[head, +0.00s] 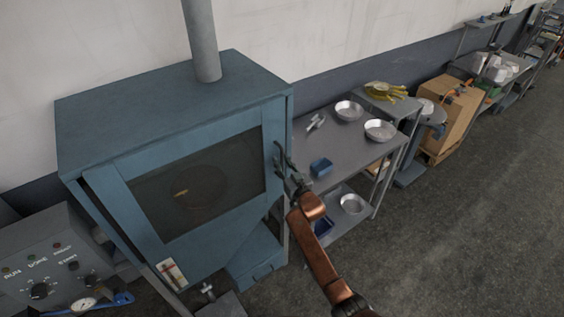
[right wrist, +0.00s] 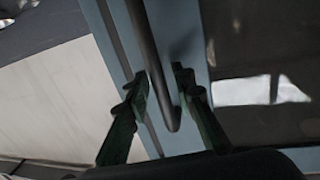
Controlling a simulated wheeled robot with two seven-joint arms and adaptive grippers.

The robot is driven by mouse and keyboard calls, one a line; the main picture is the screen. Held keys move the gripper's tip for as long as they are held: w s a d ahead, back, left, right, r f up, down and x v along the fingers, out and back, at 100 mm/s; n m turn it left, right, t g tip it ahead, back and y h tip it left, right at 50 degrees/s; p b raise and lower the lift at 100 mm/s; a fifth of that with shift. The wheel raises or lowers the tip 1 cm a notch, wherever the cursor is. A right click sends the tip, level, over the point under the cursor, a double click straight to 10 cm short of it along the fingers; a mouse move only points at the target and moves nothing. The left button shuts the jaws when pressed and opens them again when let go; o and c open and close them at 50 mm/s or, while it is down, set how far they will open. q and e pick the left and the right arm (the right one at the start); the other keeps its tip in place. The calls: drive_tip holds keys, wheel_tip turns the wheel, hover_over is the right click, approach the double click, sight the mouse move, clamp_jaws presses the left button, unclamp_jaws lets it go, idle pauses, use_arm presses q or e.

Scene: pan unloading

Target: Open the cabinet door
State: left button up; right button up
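The blue cabinet (head: 150,105) stands at the left of the head view. Its door (head: 205,225) has a dark window and looks closed against the body. The dark bar handle (head: 278,155) is at the door's right edge. My right gripper (head: 293,180) is at this handle, partly blending with it. In the right wrist view, the handle (right wrist: 150,65) passes between the two spread fingers of my right gripper (right wrist: 163,95). Gaps show between the fingers and the bar. My left gripper is not in view.
A metal table (head: 345,150) with silver pans (head: 380,130) and a blue tray (head: 321,167) stands close to the right of the cabinet. A control box (head: 45,255) is at the lower left. Open floor (head: 460,210) lies at the right.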

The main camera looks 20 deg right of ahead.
clamp_jaws()
idle(0.3)
